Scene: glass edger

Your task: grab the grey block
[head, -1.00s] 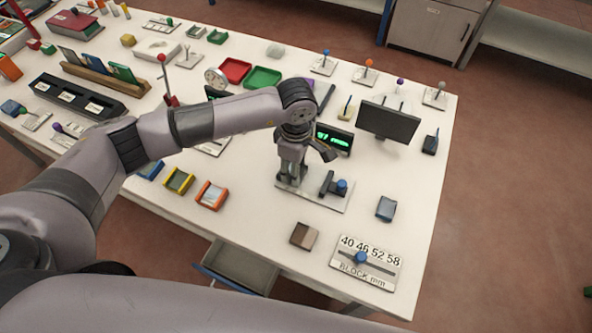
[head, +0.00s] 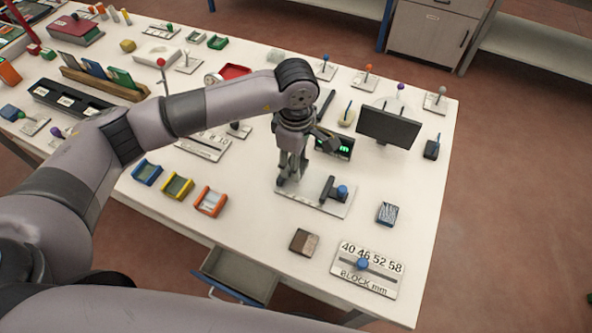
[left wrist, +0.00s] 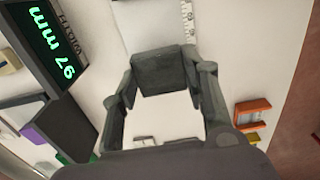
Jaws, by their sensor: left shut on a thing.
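My left gripper (head: 288,176) points down over the left part of a white plate with a dark stop and blue knob (head: 341,190). In the left wrist view, a dark grey block (left wrist: 158,72) sits between its two fingertips, and the fingers are shut on it. In the head view the fingers hide most of this block, and I cannot tell its exact height above the plate. My right gripper is not in view.
A monitor (head: 388,124) and a green-lit display (head: 338,146) stand behind the gripper. A brown block (head: 304,242), a patterned block (head: 387,213) and a marked gauge plate (head: 367,268) lie near the front. Coloured trays (head: 178,186) lie to the left. A drawer (head: 240,276) hangs open below.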

